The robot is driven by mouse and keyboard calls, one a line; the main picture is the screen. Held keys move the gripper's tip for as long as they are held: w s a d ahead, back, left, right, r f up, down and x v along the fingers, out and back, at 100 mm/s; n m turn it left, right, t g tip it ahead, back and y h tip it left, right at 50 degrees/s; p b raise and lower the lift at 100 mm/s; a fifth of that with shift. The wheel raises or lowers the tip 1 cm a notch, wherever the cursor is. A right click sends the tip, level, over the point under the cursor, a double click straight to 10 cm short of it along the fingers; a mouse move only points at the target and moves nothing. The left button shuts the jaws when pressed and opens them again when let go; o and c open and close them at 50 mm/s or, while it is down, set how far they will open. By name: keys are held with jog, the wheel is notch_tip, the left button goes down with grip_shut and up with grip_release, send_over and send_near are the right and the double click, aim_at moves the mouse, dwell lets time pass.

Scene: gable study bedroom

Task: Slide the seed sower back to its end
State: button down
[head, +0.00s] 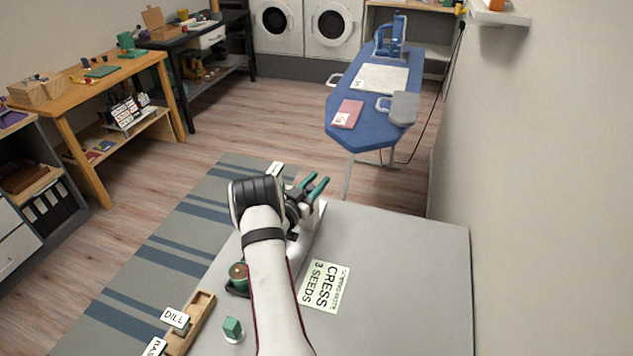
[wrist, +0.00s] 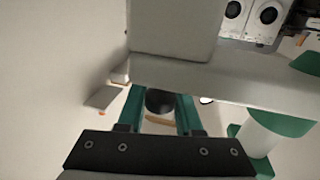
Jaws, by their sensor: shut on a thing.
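My gripper (head: 315,184), with teal fingers, is over the far left part of the grey table (head: 400,270). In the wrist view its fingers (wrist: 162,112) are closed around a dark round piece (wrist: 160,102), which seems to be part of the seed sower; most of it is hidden. A pale grey block and a long pale bar (wrist: 230,82) lie just beyond the fingers. In the head view a white piece (head: 309,220) shows beside and below my gripper, partly covered by my arm. The sower's full shape and its end stop cannot be made out.
A card reading CRESS 3 SEEDS (head: 325,286) lies right of my arm. The table's right side is clear, beside the wall.

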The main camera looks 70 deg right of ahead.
jog(key=shift+d, duration=0.1)
jog(key=shift+w+x, duration=0.25)
jog(key=shift+x, duration=0.85)
jog(key=shift+w+x, duration=0.25)
jog(key=shift+x, duration=0.85)
jog(key=shift+d+r, duration=0.1)
jog(key=c, duration=0.6)
grip_release()
jog(key=v, duration=1.5)
jog(key=shift+w+a, duration=0.15)
jog(key=shift+a, duration=0.25)
